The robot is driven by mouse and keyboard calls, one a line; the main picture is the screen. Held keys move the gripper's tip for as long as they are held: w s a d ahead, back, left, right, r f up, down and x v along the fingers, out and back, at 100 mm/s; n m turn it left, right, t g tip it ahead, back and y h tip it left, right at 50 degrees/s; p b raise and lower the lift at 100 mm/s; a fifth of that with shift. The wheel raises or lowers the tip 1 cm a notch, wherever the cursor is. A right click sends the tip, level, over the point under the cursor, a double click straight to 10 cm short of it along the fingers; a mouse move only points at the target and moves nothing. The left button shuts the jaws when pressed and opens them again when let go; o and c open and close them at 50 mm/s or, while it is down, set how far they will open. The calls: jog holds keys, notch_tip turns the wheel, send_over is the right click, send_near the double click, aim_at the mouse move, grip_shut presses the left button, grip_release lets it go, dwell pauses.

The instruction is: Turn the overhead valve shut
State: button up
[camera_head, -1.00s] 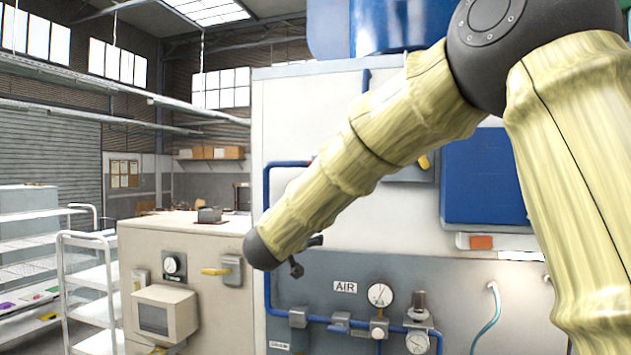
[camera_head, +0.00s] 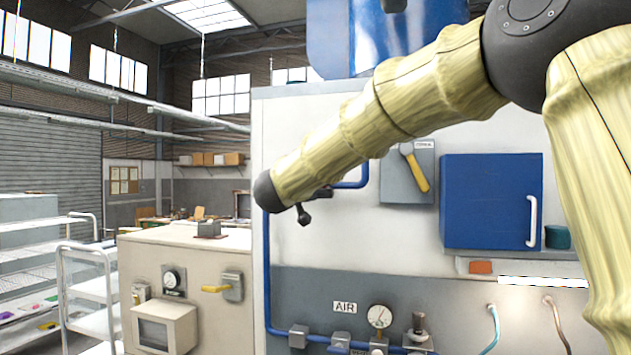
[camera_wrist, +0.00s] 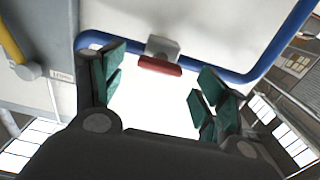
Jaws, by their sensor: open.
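The overhead valve shows in the wrist view as a red handle (camera_wrist: 158,65) on a grey body (camera_wrist: 162,46), fitted to a blue pipe (camera_wrist: 228,76). My gripper (camera_wrist: 160,82) is open, with its green-padded fingers to the left and right of the red handle in the picture. No contact with the handle shows.
A grey plate with a yellow lever (camera_head: 417,172) and a blue cabinet (camera_head: 490,200) are on the wall to the right. Gauges and piping (camera_head: 380,316) sit below. A beige machine (camera_head: 195,275) and a white trolley (camera_head: 90,290) stand to the left.

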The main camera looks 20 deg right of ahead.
jog(key=shift+p+x, duration=0.55)
jog(key=shift+x, duration=1.1)
jog(key=c, duration=1)
